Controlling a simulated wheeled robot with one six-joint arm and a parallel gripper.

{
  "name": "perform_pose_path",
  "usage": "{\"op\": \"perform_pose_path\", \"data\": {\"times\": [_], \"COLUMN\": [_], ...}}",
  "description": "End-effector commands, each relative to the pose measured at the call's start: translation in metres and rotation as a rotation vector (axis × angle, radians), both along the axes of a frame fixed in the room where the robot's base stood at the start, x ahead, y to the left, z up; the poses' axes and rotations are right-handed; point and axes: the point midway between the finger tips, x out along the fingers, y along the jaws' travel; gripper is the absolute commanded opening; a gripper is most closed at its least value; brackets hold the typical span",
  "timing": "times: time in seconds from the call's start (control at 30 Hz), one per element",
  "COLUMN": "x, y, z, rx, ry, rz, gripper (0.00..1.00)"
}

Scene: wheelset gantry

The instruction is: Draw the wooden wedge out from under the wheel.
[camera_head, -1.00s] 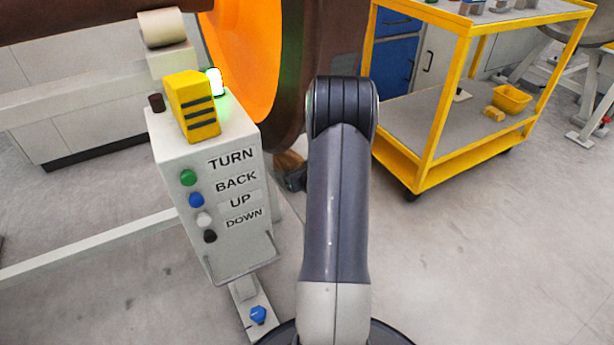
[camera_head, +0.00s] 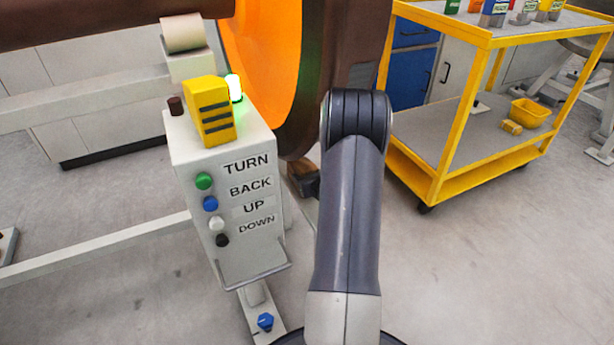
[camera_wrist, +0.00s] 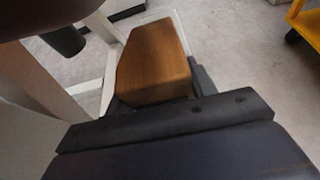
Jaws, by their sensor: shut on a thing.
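The wooden wedge (camera_wrist: 155,62) is a brown block in the wrist view, between the fingers of my gripper (camera_wrist: 155,92). My gripper is shut on it. In the head view a small part of the wedge (camera_head: 301,172) shows low beside the bottom of the wheel (camera_head: 335,85), left of my forearm. The wheel has a dark brown rim and an orange face. My gripper (camera_head: 310,186) is mostly hidden behind my arm there. A dark brown curved surface fills the upper left of the wrist view. Whether the wedge still touches the wheel cannot be told.
A grey control box (camera_head: 228,180) with buttons and a lit green lamp (camera_head: 234,88) stands left of my arm. A yellow trolley (camera_head: 440,165) stands at the right. Pale frame rails (camera_head: 110,240) run along the left. The floor between my arm and the trolley is clear.

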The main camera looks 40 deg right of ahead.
Motion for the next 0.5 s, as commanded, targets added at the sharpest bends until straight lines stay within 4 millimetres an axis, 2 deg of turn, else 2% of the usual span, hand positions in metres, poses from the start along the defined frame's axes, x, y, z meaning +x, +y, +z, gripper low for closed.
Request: {"op": "perform_pose_path", "data": {"times": [0.03, 0.23, 0.5], "x": [-0.0001, -0.0001, -0.0084], "y": [0.0, 0.0, 0.0014], "z": [0.0, -0.0001, -0.0003], "rx": [0.0, 0.0, 0.0], "ry": [0.0, 0.0, 0.001], "rz": [0.0, 0.0, -0.001], "gripper": [0.32, 0.15, 0.15]}}
